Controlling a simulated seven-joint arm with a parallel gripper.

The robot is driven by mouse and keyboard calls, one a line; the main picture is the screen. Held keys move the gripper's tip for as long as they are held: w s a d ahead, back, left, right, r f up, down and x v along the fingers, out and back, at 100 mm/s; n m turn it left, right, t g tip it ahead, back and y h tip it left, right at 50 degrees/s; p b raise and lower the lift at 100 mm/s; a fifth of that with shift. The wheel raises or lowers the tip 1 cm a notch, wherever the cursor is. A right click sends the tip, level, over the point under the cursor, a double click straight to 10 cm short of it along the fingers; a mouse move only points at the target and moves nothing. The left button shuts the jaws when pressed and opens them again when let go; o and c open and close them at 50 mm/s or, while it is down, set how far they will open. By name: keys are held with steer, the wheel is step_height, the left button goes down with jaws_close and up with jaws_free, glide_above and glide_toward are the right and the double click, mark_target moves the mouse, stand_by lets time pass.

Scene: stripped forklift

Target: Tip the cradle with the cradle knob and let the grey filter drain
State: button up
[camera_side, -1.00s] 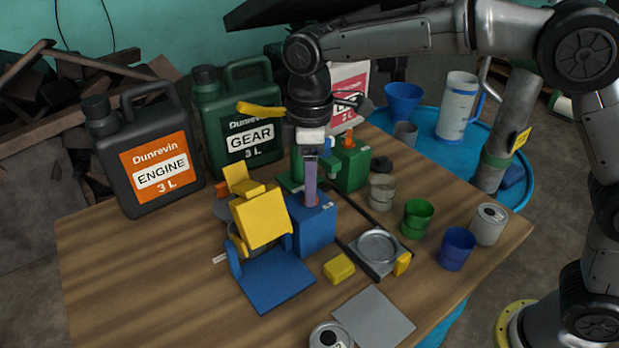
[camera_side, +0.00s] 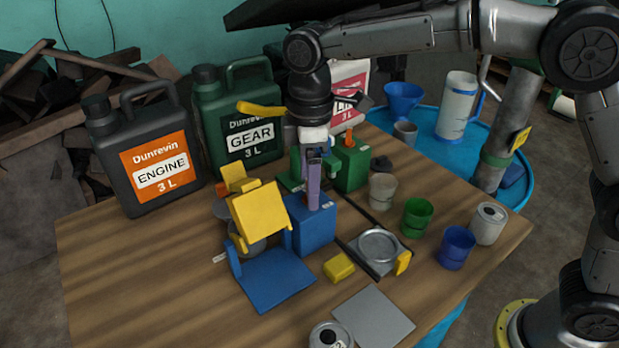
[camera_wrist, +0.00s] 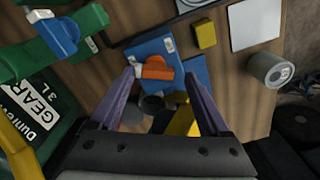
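The yellow cradle (camera_side: 258,210) stands tilted on its blue base (camera_side: 276,284), beside a blue block (camera_side: 313,232). An orange knob (camera_wrist: 157,68) sits on the blue block in the wrist view; I take it as the cradle knob. My gripper (camera_side: 313,206) is over the block, pointing down. In the wrist view my gripper (camera_wrist: 160,77) is open, its purple fingers on either side of the knob, with a gap visible. A grey round body (camera_side: 248,246) shows partly behind the cradle, probably the grey filter; the cradle hides most of it.
Engine (camera_side: 152,150) and gear (camera_side: 238,120) jugs stand behind. A green block (camera_side: 351,168) is close behind my gripper. A tray with a dish (camera_side: 378,245), a yellow block (camera_side: 338,268), cups and grey cans (camera_side: 490,223) (camera_side: 331,336) lie right and in front. The left tabletop is clear.

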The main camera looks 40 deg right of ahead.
steer(key=shift+d, duration=0.1)
steer(key=shift+w+r, duration=0.1)
steer(key=shift+r, duration=0.4)
step_height(320, 180, up, 13)
steer(key=shift+f, duration=0.15)
